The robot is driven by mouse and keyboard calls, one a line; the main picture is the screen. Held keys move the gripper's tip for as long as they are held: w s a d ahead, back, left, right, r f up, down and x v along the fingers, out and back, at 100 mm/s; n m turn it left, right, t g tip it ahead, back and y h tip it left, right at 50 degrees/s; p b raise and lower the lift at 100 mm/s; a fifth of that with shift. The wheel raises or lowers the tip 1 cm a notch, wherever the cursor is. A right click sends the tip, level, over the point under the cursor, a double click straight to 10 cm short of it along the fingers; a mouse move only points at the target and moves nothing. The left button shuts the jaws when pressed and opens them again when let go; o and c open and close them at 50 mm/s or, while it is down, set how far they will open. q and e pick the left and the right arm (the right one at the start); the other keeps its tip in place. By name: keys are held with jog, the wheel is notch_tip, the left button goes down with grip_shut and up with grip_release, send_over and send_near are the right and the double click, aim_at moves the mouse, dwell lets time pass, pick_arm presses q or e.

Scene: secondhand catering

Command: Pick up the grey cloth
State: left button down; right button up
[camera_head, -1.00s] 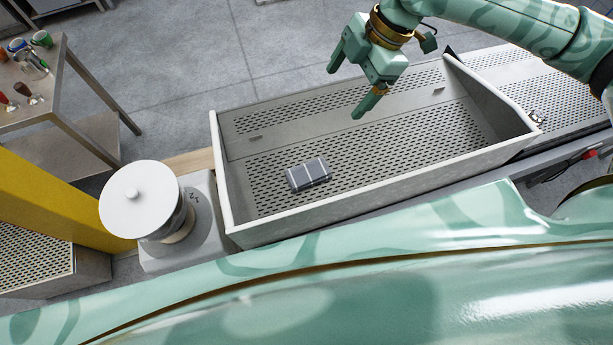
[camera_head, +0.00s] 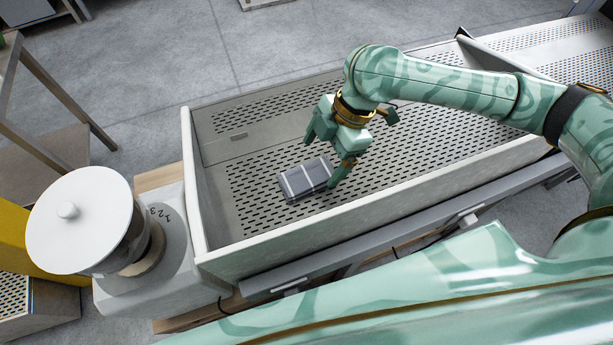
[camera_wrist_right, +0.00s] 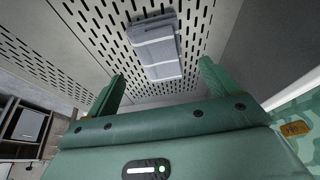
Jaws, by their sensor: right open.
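The grey cloth (camera_head: 304,180) is a folded grey bundle with pale stripes. It lies on the perforated floor of the metal tray (camera_head: 420,160), near its left end. My right gripper (camera_head: 322,160) is open and empty just above the cloth, with its fingers apart on either side of it in the head view. In the right wrist view the cloth (camera_wrist_right: 155,47) lies ahead of and between the fingers of the gripper (camera_wrist_right: 165,80), apart from them. My left gripper is not in view.
The tray has raised walls, with a near wall (camera_head: 370,212) in front of the cloth. A grey scale-like device with a white round lid (camera_head: 80,220) stands left of the tray. The tray floor right of the cloth is bare.

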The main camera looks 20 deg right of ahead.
aim_at(309, 175)
jog(key=b+x, duration=0.3)
jog(key=x, duration=0.3)
jog(key=shift+a, duration=0.25)
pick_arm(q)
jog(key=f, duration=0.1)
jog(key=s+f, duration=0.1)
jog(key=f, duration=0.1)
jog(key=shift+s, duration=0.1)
pick_arm(e)
jog(key=shift+r, duration=0.15)
jog(key=c, duration=1)
